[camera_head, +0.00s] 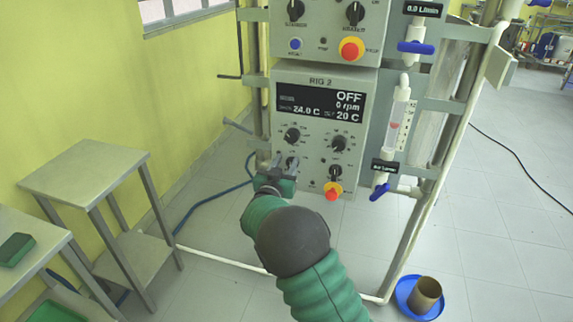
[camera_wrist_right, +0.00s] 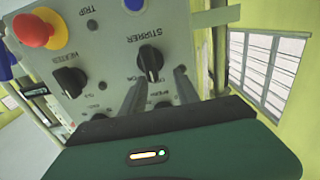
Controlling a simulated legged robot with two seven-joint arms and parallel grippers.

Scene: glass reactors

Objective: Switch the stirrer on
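The RIG 2 control box (camera_head: 318,125) has a display (camera_head: 320,103) reading OFF, 0 rpm, 24.0 C and 20 C. Its black stirrer knob (camera_head: 291,162) is at the lower left of the panel. In the right wrist view the stirrer knob (camera_wrist_right: 150,62) shows upside down under the label STIRRER. My right gripper (camera_head: 279,167) is at the lower left of the panel. In the wrist view its fingers (camera_wrist_right: 159,82) are apart, with the knob just ahead of and between the tips. I cannot tell whether they touch it. My left gripper is not in view.
The heater knob (camera_wrist_right: 70,81) and red-and-yellow button (camera_wrist_right: 36,29) sit beside the stirrer knob. Two more knobs are on the panel above. A second box (camera_head: 325,30) is overhead. Flowmeters with blue valves (camera_head: 380,191) stand right. Metal side tables (camera_head: 85,168) stand left.

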